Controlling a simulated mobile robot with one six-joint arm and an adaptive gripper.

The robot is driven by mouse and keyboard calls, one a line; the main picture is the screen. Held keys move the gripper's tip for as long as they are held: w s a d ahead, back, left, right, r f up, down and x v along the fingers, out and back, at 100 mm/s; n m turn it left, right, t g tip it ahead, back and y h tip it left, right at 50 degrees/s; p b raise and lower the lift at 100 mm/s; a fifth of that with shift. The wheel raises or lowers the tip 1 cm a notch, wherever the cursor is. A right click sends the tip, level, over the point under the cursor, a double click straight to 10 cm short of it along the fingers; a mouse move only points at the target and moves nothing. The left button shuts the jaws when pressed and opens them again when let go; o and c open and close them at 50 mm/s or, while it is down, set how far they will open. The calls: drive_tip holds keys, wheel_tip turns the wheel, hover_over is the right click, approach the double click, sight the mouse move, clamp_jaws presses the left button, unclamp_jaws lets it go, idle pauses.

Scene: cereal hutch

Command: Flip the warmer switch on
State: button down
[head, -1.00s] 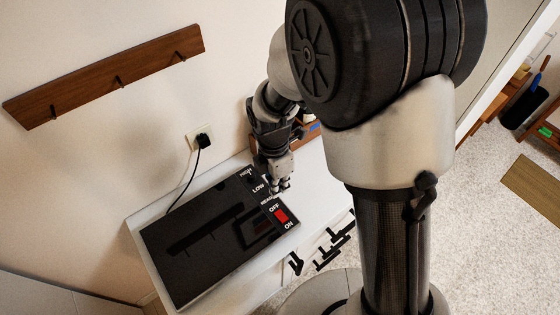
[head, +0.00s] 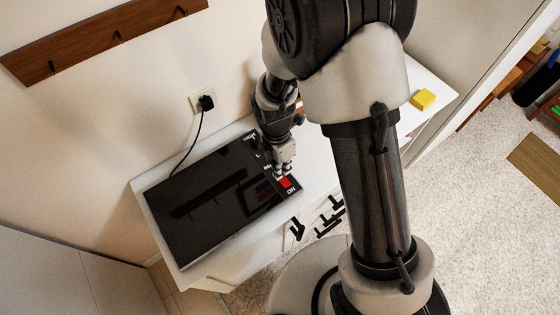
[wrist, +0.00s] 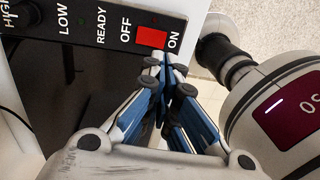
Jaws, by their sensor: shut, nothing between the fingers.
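The warmer (head: 207,205) is a flat black glass plate on a white cabinet, with a label strip along its right edge. Its red rocker switch (head: 285,182) sits between the OFF and ON labels; the wrist view shows the red switch (wrist: 152,38) too. My gripper (head: 284,172) is shut and empty, pointing down at the switch. In the wrist view my fingertips (wrist: 165,64) are at the switch's lower edge, toward the ON side. Whether they touch it I cannot tell. Which way the rocker is tilted is not clear.
A black plug (head: 207,102) sits in the wall outlet, its cord running down to the warmer. A wooden hook rail (head: 105,40) is on the wall. A yellow block (head: 423,99) lies on the white top at the right. Black handles (head: 330,215) stick out from the cabinet front.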

sight(281, 186)
drive_tip(key=f, duration=0.2)
drive_tip(key=f+b, duration=0.1)
drive_tip(key=f, duration=0.4)
drive_tip(key=shift+s+d+b, duration=0.25)
drive_tip(key=shift+s+b, duration=0.05)
drive_tip(key=shift+s, duration=0.05)
drive_tip(key=shift+s+d+f, duration=0.1)
drive_tip(key=shift+s+f, duration=0.05)
drive_tip(key=shift+f, duration=0.35)
drive_tip(key=shift+r, duration=0.1)
drive_tip(key=shift+w+a+r, duration=0.2)
drive_tip(key=shift+w+a, duration=0.25)
drive_tip(key=shift+w, duration=0.15)
drive_tip(key=shift+r, duration=0.15)
